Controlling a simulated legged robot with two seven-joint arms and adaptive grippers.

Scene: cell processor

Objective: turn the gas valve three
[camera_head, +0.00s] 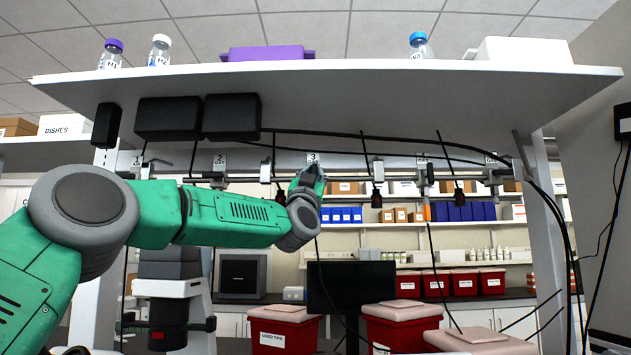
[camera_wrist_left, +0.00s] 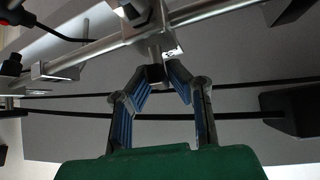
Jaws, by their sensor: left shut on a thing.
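The gas valve three hangs from the rail under the white shelf, below a label reading 3 (camera_head: 313,158). My left gripper (camera_head: 308,178) reaches up to it from the left and hides most of the valve in the head view. In the left wrist view the valve's metal body (camera_wrist_left: 152,38) sits on the pipe, with a dark knob (camera_wrist_left: 155,73) pointing at me. The two blue-padded fingers of my left gripper (camera_wrist_left: 160,76) are closed on that knob, one on each side. My right gripper is in neither view.
Other valves hang along the rail (camera_head: 350,163), including one labelled 2 (camera_head: 219,162) to the left. Black cables (camera_head: 400,140) run beneath the shelf (camera_head: 350,90). Red bins (camera_head: 400,325) and a dark monitor (camera_head: 350,285) stand below. A microscope-like device (camera_head: 170,290) is at lower left.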

